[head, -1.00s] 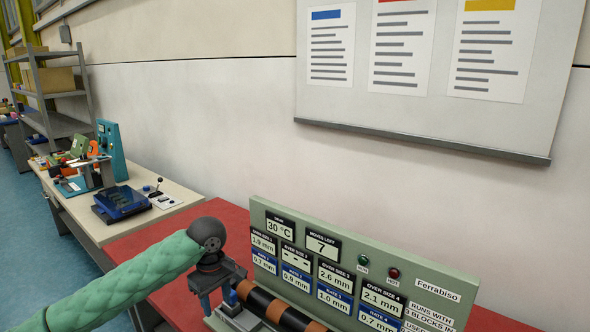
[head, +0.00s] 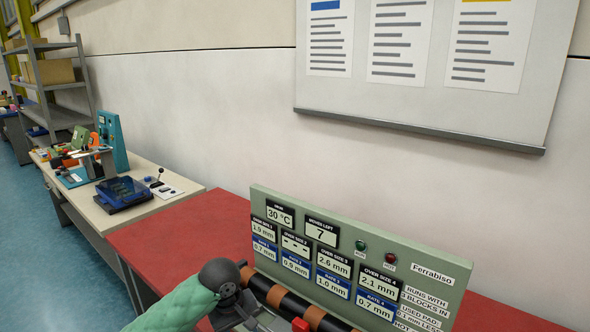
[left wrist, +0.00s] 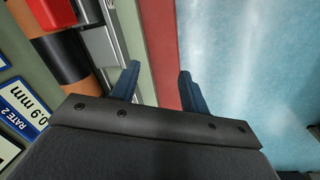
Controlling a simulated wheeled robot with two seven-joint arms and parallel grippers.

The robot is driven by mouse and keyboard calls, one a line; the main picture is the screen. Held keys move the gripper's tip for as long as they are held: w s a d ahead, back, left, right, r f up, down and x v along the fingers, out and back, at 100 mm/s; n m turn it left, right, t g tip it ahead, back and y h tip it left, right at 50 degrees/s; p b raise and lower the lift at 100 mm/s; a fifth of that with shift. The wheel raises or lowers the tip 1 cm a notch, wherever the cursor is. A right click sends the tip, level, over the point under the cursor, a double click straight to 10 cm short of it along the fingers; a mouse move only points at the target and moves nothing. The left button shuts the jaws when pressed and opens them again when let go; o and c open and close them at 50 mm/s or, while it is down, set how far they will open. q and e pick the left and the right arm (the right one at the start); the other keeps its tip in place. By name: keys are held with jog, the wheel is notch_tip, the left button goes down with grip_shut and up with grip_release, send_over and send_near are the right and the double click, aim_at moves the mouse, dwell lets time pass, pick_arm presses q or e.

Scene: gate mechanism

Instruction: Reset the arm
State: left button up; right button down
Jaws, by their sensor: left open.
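The machine's green panel (head: 350,235) stands on the red bench and carries display tiles, among them 30 °C, moves left 7 and several mm readings. A black and orange striped roller (head: 292,304) lies along its foot, and it also shows in the left wrist view (left wrist: 65,55). A red block (head: 300,325) shows at the bottom edge in the head view, and a red part (left wrist: 52,13) shows at the top left in the wrist view. My left gripper (left wrist: 157,82) is open and empty, over the bench's front edge beside the machine. My right gripper is not in view.
The red bench top (head: 180,235) is clear left of the machine. A cream table (head: 95,205) with a blue device (head: 123,190) and other equipment stands further left. A grey shelf (head: 60,95) is behind it. A whiteboard (head: 420,130) hangs on the wall.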

pick_arm(q)
jog(key=s+d+f+m+t+h, duration=0.25)
jog(key=s+f+m, duration=0.25)
jog(key=s+f, duration=0.55)
jog(key=s+a+f+m+y, duration=0.1)
jog(key=s+a+f+y, duration=0.1)
jog(key=s+a, duration=0.5)
jog(key=s+a+f+m+y, duration=0.2)
jog(key=s+a, duration=0.1)
jog(key=s, duration=0.8)
jog(key=s+d+f+g, duration=0.1)
jog(key=s+f, duration=0.1)
jog(key=f, duration=1.6)
jog(key=s+d+f+g, duration=0.1)
jog(key=s+d+f, duration=0.1)
jog(key=f, duration=1.6)
jog(key=shift+s+f, duration=0.25)
jog(key=shift+s, duration=0.3)
jog(key=shift+d, duration=0.15)
